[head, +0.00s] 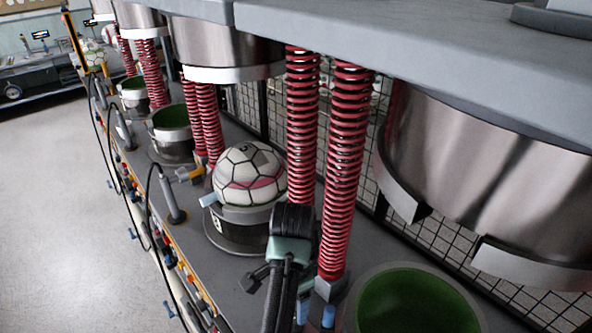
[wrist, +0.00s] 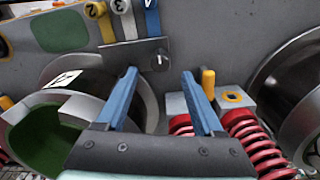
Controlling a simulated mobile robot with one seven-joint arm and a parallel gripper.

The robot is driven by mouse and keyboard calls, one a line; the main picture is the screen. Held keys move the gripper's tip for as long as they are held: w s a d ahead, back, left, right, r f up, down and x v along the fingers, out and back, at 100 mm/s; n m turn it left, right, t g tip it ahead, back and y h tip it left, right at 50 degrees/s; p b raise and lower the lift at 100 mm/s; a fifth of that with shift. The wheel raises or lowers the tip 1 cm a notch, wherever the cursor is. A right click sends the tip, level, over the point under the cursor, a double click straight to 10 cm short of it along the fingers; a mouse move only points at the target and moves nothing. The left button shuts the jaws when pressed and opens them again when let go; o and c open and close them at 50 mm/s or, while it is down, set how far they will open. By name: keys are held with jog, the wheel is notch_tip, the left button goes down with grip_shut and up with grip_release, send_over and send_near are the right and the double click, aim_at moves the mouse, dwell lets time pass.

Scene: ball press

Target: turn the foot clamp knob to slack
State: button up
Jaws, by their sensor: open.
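A small dark round knob (wrist: 159,59) with a white pointer line sits on a grey plate in the wrist view; it appears to be the foot clamp knob, though no label for it can be read. Its pointer stands roughly upright in the picture. My gripper (wrist: 159,74) has its two blue fingers apart, with nothing between them. The knob appears between and just beyond the fingertips, with no visible contact. In the head view I cannot make out the knob; my dark wrist is in front of the bench beside the red springs.
A grey block with a yellow peg (wrist: 208,82) stands right of the fingers, near red springs (wrist: 245,133). A green-lined cup (wrist: 45,135) is at left. Numbered tabs (wrist: 125,18) lie above the knob. In the head view, a ball (head: 249,174) sits in a neighbouring cup.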

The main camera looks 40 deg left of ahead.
notch_tip(320, 180, down, 9)
jog(key=shift+w+r+p, duration=0.15)
jog(key=shift+r+p, duration=0.05)
jog(key=shift+p, duration=0.4)
grip_shut()
